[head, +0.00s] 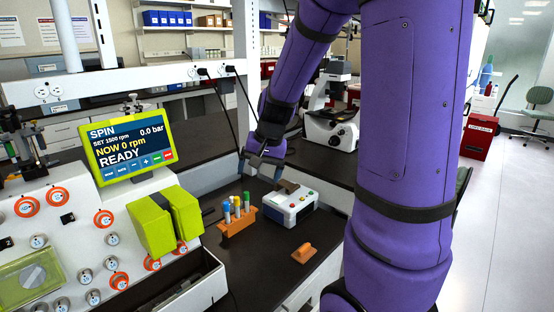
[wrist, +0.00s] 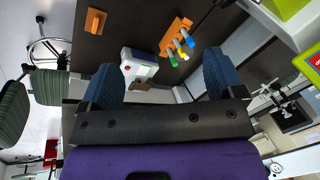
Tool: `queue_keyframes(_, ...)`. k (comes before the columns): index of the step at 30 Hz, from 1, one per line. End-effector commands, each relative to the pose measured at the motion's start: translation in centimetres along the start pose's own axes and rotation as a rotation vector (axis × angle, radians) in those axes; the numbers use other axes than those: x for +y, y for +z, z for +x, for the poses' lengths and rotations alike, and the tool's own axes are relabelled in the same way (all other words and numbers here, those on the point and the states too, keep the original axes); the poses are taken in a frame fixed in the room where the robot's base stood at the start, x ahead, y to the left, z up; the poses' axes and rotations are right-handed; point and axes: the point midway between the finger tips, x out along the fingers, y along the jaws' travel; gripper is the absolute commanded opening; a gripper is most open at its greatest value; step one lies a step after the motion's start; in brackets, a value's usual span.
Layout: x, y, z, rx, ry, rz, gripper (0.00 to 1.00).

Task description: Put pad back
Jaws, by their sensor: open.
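An orange block with a raised grip (head: 303,252) lies on the dark bench right of centre; it also shows at the top left of the wrist view (wrist: 95,20). A small flat brown piece (head: 288,187) is at the back edge of the white device (head: 290,207), and also shows in the wrist view (wrist: 140,86). I cannot tell which of these is the pad. My gripper (head: 263,170) is open and empty, above the bench behind the device. In the wrist view its two blue fingers (wrist: 160,66) are wide apart, with the device beyond them.
An orange rack (head: 238,222) with several capped tubes stands left of the device. A white machine with a green-framed screen (head: 128,143) and a yellow-green clamp-like part (head: 165,222) is at left. A microscope (head: 330,115) stands behind. The bench around the orange block is clear.

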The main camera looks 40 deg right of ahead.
Motion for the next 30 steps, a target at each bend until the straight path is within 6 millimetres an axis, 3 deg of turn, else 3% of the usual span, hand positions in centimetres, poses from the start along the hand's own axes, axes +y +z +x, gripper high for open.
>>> queue_keyframes(1, -0.8, 1.3, -1.7, 0.013, -0.013, -0.053, 0.88)
queue_keyframes(6, -2.2, 5.6, -6.1, 0.043, -0.032, -0.221, 0.88)
queue_keyframes(15, -2.1, 13.4, -12.4, 0.120, -0.030, -0.508, 0.88)
queue_keyframes(22, -0.4, 18.4, -15.4, 0.193, -0.004, -0.688, 0.88)
queue_keyframes(30, 0.8, 20.7, -16.6, 0.233, 0.020, -0.773, 0.88)
